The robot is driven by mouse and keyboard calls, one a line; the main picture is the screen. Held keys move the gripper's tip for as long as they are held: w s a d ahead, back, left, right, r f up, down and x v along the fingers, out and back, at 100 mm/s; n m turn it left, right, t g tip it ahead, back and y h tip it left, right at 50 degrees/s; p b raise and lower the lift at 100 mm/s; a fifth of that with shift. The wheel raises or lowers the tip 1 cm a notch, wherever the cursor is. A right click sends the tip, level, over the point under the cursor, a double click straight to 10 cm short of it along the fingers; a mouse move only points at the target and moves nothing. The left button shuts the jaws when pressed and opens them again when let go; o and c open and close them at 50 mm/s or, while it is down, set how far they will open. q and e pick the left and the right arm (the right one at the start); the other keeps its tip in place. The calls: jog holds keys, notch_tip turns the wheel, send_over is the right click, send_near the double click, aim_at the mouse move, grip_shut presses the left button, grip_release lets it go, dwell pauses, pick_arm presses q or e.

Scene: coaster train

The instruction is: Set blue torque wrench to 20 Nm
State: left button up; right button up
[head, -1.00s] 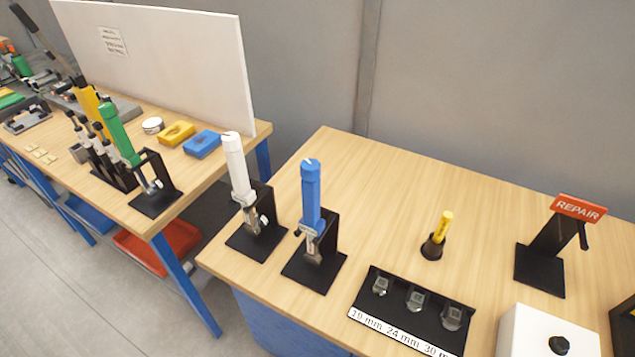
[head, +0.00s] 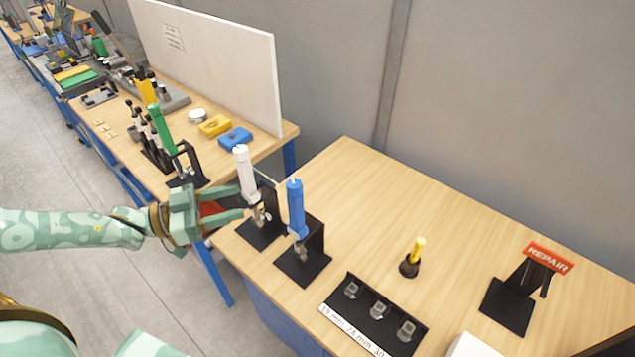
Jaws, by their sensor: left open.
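The blue torque wrench (head: 296,208) stands upright in its black stand (head: 303,268) near the left edge of the nearer wooden table. A white-handled wrench (head: 245,172) stands upright in a similar stand just left of it. My left gripper (head: 240,202) is open and comes in from the left, with its fingers by the white wrench and pointing towards the blue one. I cannot tell whether a finger touches the white wrench. The blue wrench's scale reading is too small to tell. My right gripper is not in view.
A socket tray (head: 345,319) lies in front on the nearer table (head: 400,215), with a yellow-handled tool (head: 418,246) behind it and a red REPAIR sign (head: 549,258) at right. A green wrench (head: 161,130) stands on the farther bench. The nearer table's back is clear.

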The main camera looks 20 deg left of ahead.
aim_at(294, 188)
pick_arm(q)
jog(key=p+x, duration=0.2)
jog(key=x, duration=1.3)
jog(key=shift+w+d, duration=0.2)
jog(key=shift+w, duration=0.05)
jog(key=c, duration=1)
jog(key=shift+p, duration=0.35)
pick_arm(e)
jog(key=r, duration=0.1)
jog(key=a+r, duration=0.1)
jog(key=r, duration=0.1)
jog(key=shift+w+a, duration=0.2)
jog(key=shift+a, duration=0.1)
